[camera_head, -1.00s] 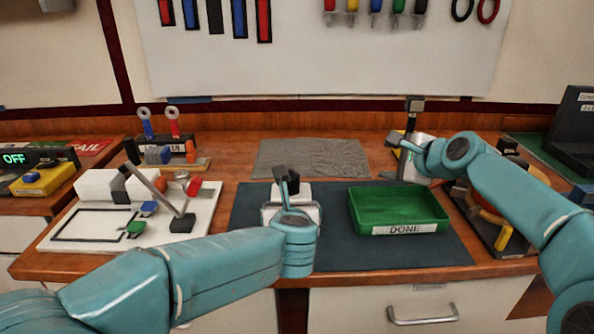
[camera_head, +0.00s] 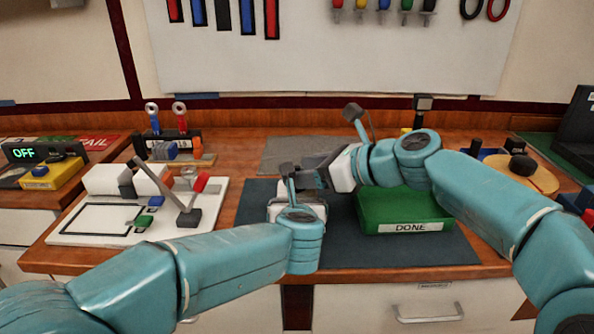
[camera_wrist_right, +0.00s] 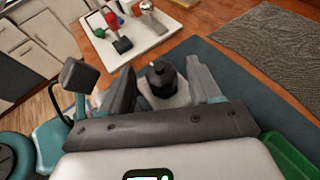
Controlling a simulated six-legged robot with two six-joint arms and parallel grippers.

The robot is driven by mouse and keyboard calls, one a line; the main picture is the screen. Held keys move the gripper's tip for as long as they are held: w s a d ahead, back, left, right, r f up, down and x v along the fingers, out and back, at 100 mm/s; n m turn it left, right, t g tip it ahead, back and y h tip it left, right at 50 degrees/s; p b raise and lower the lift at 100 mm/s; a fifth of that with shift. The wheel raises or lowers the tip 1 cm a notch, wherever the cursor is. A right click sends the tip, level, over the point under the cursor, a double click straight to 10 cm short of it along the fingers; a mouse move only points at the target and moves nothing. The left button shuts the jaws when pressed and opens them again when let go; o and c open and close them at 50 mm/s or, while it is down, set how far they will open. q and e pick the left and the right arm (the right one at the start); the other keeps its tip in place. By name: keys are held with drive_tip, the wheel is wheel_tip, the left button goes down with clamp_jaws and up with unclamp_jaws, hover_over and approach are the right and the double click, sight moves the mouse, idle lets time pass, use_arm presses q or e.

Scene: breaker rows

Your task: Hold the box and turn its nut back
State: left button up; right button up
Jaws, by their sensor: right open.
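The box (camera_wrist_right: 166,99) is a small white block, and its black nut (camera_wrist_right: 161,76) stands upright on top, as the right wrist view shows. My right gripper (camera_wrist_right: 164,84) is open, its two dark fingers spread on either side of the nut. In the head view my right gripper (camera_head: 310,174) reaches in from the right over the dark mat. My left gripper (camera_head: 296,194) is low at the box's place on the mat. Its fingers are hidden by its own wrist, so its grip does not show. The box is mostly hidden in the head view.
A green tray (camera_head: 404,226) marked DONE stands on the dark mat (camera_head: 345,247) right of the box. A white board (camera_head: 96,232) with a lever and small parts lies left. A grey ribbed mat (camera_head: 283,150) lies behind. Bare mat shows in front of the tray.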

drive_tip(key=shift+x, duration=1.15)
drive_tip(key=shift+c, duration=0.3)
drive_tip(key=c, duration=0.9)
drive_tip(key=n+g, duration=0.1)
drive_tip(key=n+g+y, duration=0.1)
drive_tip(key=n+g, duration=0.1)
drive_tip(key=shift+w+y, duration=0.2)
drive_tip(key=shift+y, duration=0.1)
drive_tip(key=shift+s+n+g, duration=0.15)
drive_tip(key=shift+n+g, duration=0.65)
drive_tip(key=shift+g, duration=0.2)
drive_tip(key=o, duration=1)
drive_tip(key=shift+c, duration=0.2)
